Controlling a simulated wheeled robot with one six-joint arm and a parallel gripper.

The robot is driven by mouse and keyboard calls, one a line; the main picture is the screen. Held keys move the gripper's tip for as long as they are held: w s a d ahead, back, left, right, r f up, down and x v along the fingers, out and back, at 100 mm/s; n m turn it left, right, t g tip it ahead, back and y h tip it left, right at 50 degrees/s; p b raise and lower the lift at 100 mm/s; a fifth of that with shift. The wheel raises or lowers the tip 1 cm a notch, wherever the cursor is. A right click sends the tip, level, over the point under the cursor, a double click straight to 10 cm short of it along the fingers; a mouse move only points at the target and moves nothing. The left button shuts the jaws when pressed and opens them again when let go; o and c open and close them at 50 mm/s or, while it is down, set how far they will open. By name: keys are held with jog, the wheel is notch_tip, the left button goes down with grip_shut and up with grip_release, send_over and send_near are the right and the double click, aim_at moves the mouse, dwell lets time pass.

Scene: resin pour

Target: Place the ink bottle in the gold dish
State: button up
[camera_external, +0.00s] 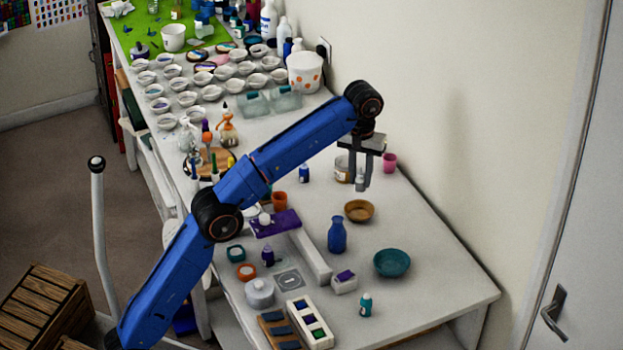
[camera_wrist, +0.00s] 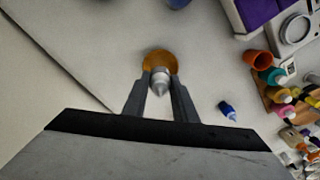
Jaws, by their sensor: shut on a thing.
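My gripper (camera_external: 361,186) is shut on a small bottle, seen in the wrist view as a pale conical tip and cap (camera_wrist: 160,80) between the fingers. I take it as the ink bottle; its body colour is hidden. In the external view the fingers mostly hide it. The gold dish (camera_external: 359,211) is a small round brown-gold bowl on the table. In the wrist view the dish (camera_wrist: 153,58) lies just beyond the fingertips, partly covered by the bottle. The bottle appears held above the table, near the dish; the exact height is unclear.
A blue vase (camera_external: 337,236) and a teal bowl (camera_external: 391,263) stand in front of the dish. A pink cup (camera_external: 389,162) and a glass jar (camera_external: 343,170) are behind. A small blue bottle (camera_external: 304,173) stands left. The table right of the dish is clear.

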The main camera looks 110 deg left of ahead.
aim_at(361, 180)
jog(key=shift+s+a+f, duration=0.15)
jog(key=shift+a+f, duration=0.1)
jog(key=shift+a, duration=0.4)
jog(key=shift+f, duration=0.3)
jog(key=shift+a+f, duration=0.1)
jog(key=shift+f, duration=4.45)
jog(key=shift+f, duration=0.15)
jog(key=o, duration=0.8)
jog(key=shift+c, duration=0.2)
notch_tip(361, 180, up, 7)
jog(key=shift+r, duration=0.4)
